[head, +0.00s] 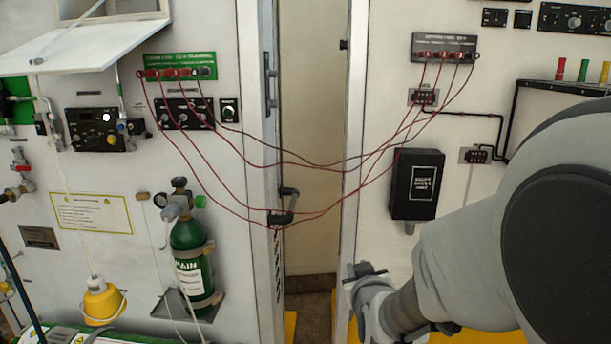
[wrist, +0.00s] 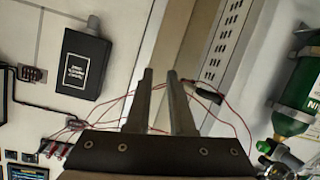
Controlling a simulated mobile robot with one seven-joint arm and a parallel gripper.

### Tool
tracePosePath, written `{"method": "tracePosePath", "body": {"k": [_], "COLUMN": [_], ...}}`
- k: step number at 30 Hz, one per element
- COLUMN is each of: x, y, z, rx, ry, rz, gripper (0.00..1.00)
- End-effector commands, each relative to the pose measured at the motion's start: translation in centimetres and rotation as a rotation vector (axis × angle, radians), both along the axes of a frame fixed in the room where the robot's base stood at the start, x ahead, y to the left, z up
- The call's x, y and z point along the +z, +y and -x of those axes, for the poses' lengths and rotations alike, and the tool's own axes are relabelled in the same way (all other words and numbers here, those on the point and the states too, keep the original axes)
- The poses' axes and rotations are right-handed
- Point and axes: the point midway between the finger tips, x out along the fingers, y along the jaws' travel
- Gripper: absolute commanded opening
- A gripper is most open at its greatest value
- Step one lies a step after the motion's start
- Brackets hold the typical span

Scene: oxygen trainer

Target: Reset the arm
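My arm (head: 450,250) reaches in from the right of the head view and bends down toward the lower middle. My gripper (wrist: 160,73) shows in the wrist view with its two dark fingers apart and nothing held between them. Its fingers point toward the narrow gap between two white panels. Red wires show beyond the fingers, and I cannot tell how far off they are. In the head view the fingers are not clearly visible.
Red wires sag across the gap between a left green terminal block (head: 180,67) and a right grey one (head: 444,48). A black box (head: 416,186) hangs on the right panel. A green cylinder (head: 191,262) stands at the left panel. A door handle (head: 285,205) juts out beside the gap.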

Motion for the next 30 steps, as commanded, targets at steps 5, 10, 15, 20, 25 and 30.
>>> {"method": "tracePosePath", "body": {"k": [5, 10, 15, 20, 25, 30], "x": [0.5, 1.8, 3.2, 4.1, 4.7, 8.5], "y": [-0.7, -0.9, -1.4, -2.3, -3.3, -3.5], "z": [3.3, 7.7, 13.2, 18.8, 24.4, 25.9], "rx": [0.0, 0.009, -0.002, -0.049, -0.133, -0.159], "ry": [0.181, 0.337, 0.477, 0.596, 0.703, 0.741], "rz": [-0.154, -0.237, -0.263, -0.245, -0.203, -0.192], "gripper": [0.21, 0.21, 0.21, 0.21, 0.21, 0.21]}}
